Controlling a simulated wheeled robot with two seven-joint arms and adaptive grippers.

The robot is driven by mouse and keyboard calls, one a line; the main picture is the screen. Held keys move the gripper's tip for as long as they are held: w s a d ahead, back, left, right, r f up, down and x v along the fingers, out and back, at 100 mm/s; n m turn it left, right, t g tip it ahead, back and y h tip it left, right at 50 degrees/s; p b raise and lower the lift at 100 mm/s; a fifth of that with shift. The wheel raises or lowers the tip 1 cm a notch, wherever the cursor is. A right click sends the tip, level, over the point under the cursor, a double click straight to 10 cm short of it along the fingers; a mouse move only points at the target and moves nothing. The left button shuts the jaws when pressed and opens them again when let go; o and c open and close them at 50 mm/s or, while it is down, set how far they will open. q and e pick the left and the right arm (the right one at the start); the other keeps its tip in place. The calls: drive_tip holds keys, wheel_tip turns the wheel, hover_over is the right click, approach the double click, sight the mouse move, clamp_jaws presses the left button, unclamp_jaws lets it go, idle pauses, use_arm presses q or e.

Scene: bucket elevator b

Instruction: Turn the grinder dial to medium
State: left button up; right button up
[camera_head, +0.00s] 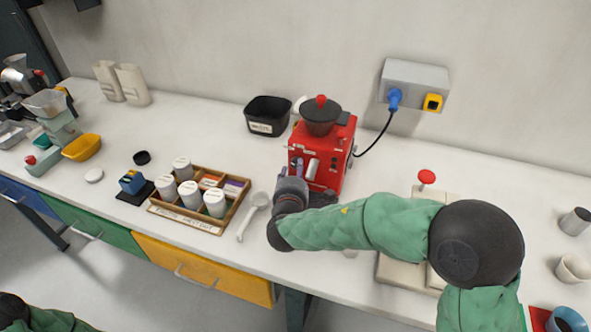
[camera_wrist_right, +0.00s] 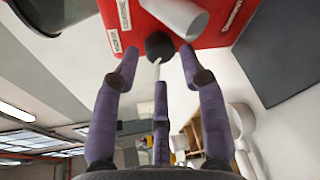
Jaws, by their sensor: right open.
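The red grinder (camera_head: 316,158) with a dark hopper stands on the white counter. In the right wrist view its red front (camera_wrist_right: 215,20) carries a black round dial (camera_wrist_right: 159,45) with a thin pale pointer, beside a white spout. Small white labels (camera_wrist_right: 119,25) sit around the dial; I cannot read them surely. My right gripper (camera_head: 296,182) is at the grinder's lower front. In the wrist view its open purple fingers (camera_wrist_right: 158,56) are spread around the dial, their tips close to its sides; I cannot tell whether they touch. My left gripper is out of view.
A wooden tray (camera_head: 232,213) with white canisters and a white spoon (camera_head: 254,215) lie left of my right gripper. A black bin (camera_head: 268,116) is behind. A blue plug (camera_head: 394,98) and cable lead to the wall box. A beige board (camera_head: 392,270) is at right.

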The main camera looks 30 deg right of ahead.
sight(296, 165)
drive_tip(key=shift+x, duration=1.6)
drive_tip(key=c, duration=0.9)
drive_tip(key=shift+o, duration=0.2)
